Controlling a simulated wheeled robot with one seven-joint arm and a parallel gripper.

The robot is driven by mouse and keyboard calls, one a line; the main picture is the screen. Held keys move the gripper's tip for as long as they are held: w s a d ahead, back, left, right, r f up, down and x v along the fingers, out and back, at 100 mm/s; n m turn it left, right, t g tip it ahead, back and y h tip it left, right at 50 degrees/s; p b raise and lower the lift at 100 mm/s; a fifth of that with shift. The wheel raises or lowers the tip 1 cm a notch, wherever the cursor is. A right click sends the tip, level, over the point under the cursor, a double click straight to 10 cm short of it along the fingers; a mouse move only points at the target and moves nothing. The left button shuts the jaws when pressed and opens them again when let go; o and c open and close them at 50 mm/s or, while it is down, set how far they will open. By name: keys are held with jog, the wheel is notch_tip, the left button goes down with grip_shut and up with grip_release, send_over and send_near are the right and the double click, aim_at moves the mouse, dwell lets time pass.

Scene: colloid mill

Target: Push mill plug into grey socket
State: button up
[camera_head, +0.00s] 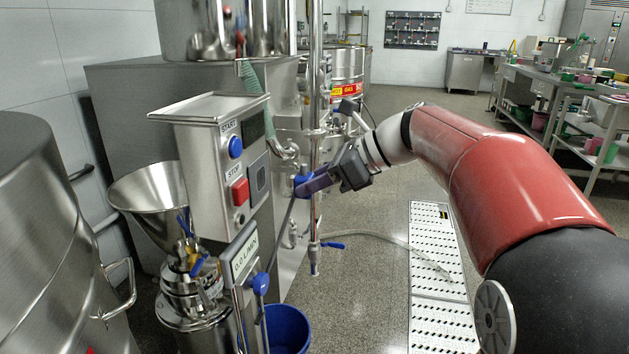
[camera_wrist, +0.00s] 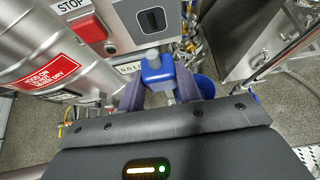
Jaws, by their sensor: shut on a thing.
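The mill plug is a blue block with a grey front end, seen in the wrist view (camera_wrist: 158,71) and the head view (camera_head: 302,181). My gripper (camera_head: 311,184) is shut on it; in the wrist view the two fingers (camera_wrist: 160,87) stand on either side of it. The grey socket (camera_head: 258,179), with a dark slot, is on the steel control box beside the red STOP button. It also shows in the wrist view (camera_wrist: 152,20), just beyond the plug. In the head view a gap separates the plug from the socket, with the plug to its right at about its height.
The control box (camera_head: 192,165) carries a blue START button (camera_head: 235,147) and a red STOP button (camera_head: 240,191). A steel funnel (camera_head: 150,200) is left of it, a blue bucket (camera_head: 287,330) below. A steel pipe with blue-handled valves (camera_head: 316,235) stands close behind my gripper.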

aim_at(261, 183)
jog(key=shift+a, duration=0.15)
jog(key=shift+w+a+b, duration=0.1)
jog(key=shift+w+a, duration=0.25)
jog(key=shift+a, duration=0.5)
jog(key=shift+w+a+b, duration=0.15)
jog(key=shift+w+a, duration=0.15)
jog(key=shift+a, duration=0.6)
jog(key=shift+w+a+b, duration=0.1)
jog(key=shift+w+a, duration=0.25)
jog(key=shift+a, duration=0.5)
jog(key=shift+r+p, duration=0.2)
jog(key=shift+p, duration=1.1)
jog(key=shift+w+a, duration=0.2)
jog(key=shift+a, duration=0.3)
dwell(0.4)
jog(key=o, duration=1)
jog(key=shift+d, duration=0.15)
